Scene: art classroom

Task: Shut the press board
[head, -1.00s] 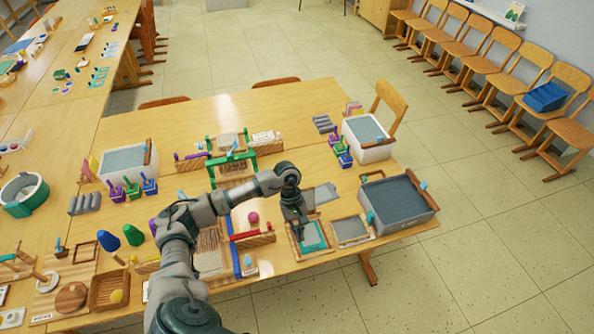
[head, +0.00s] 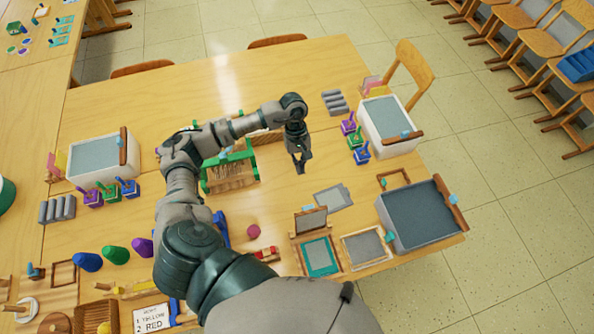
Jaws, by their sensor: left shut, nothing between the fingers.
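What looks like the press board is a wooden frame with a grey and teal lower panel (head: 320,257), near the table's front edge in the head view. At its back edge a smaller wood-edged grey panel (head: 311,221) stands up, seemingly a raised lid. Its exact angle is hard to tell. My left gripper (head: 300,170) points down with its fingers shut and empty. It is behind the raised panel, above the table and apart from it. My right gripper is not in view.
A grey sheet (head: 333,197) lies behind the board. A framed screen (head: 366,248) and a large grey-topped tub (head: 418,216) stand to the right. A green frame (head: 229,169) is left of the gripper. The table is clear at back middle.

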